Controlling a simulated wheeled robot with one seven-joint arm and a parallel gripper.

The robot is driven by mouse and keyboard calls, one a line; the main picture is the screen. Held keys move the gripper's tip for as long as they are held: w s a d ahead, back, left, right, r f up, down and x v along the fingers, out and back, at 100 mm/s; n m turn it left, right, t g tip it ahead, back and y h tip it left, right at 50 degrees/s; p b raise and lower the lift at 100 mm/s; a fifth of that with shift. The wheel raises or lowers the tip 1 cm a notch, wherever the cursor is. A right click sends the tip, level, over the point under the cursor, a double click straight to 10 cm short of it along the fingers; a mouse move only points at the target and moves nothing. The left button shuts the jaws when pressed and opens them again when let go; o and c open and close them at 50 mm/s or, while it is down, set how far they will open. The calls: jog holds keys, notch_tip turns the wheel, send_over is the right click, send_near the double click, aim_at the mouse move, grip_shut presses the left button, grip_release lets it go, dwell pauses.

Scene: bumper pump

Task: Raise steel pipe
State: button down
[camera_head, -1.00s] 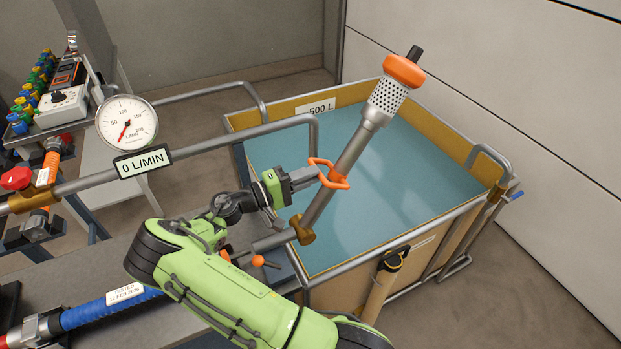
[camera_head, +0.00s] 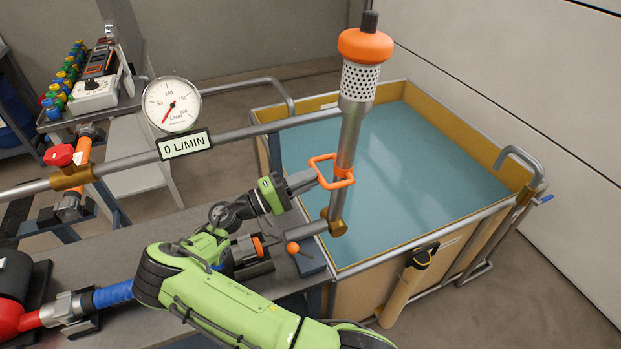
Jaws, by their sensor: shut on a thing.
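The steel pipe (camera_head: 349,137) stands near upright, leaning slightly right at its top. It has a perforated strainer (camera_head: 359,82) and an orange float-like collar (camera_head: 366,45) at the upper end. Its lower end meets a brass elbow joint (camera_head: 334,224) at the tank's near left edge. An orange loop handle (camera_head: 331,171) is fixed to the pipe's middle. My gripper (camera_head: 314,178) comes from the left and is shut on this handle. The handle partly hides the fingertips.
The tank (camera_head: 519,191) of blue water lies behind and right of the pipe. A gauge (camera_head: 172,105) above a "0 L/MIN" sign (camera_head: 185,145) sits on a horizontal pipe (camera_head: 230,136) at left. An orange ball-ended lever (camera_head: 292,247) is near the elbow.

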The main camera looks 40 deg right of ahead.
jog(key=shift+a+f, duration=0.65)
jog(key=shift+f, duration=0.3)
jog(key=c, duration=1.1)
grip_release()
jog(key=shift+d, duration=0.15)
jog(key=b+v, duration=0.2)
jog(key=v, duration=1.3)
jog(key=shift+w+a+r, duration=0.2)
jog(key=shift+w+a, duration=0.1)
jog(key=shift+a, duration=0.1)
